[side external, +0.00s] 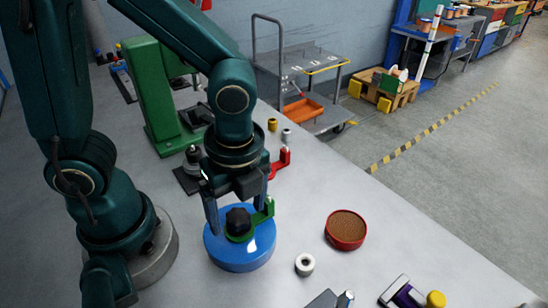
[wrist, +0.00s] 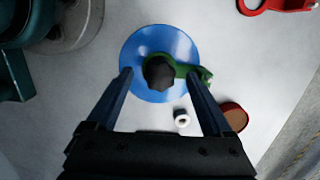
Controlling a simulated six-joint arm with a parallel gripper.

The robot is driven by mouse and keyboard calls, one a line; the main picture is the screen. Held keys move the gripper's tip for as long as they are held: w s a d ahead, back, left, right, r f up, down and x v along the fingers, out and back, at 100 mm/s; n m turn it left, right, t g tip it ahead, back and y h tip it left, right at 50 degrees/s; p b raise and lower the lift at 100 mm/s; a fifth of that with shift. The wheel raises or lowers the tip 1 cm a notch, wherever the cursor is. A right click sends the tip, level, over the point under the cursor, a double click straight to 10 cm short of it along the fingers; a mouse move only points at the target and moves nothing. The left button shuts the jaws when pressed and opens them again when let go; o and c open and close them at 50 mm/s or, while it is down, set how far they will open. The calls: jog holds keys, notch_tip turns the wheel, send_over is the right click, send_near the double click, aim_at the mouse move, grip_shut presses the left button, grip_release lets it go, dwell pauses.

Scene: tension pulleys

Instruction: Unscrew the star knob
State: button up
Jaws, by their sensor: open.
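The black star knob (side external: 238,219) sits on a green arm piece (side external: 267,210) on top of a round blue base (side external: 240,258). In the wrist view the knob (wrist: 158,72) shows near the middle of the blue disc (wrist: 150,40), with the green arm (wrist: 200,74) reaching right from under it. My gripper (side external: 238,203) is open, pointing down over the blue base. In the wrist view its two fingers (wrist: 160,76) stand apart on either side of the knob, with clear gaps. I cannot tell whether the fingertips are level with the knob.
A red-rimmed dish (side external: 346,230) of brown material and a white ring-shaped spool (side external: 305,264) stand right of the base. A red bracket (side external: 282,162) and a green machine (side external: 160,100) are behind. A purple item (side external: 403,292) lies at the front right.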

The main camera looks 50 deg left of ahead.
jog(key=shift+a+f, duration=0.1)
jog(key=shift+f, duration=0.7)
grip_shut()
jog(key=n, duration=0.4)
jog(key=shift+n+g, duration=0.3)
jog(key=shift+n, duration=0.1)
jog(key=n, duration=0.8)
jog(key=shift+n+g+h, duration=0.4)
jog(key=n, duration=0.3)
jog(key=shift+r+n+h, duration=0.1)
jog(key=shift+n+h, duration=0.2)
grip_release()
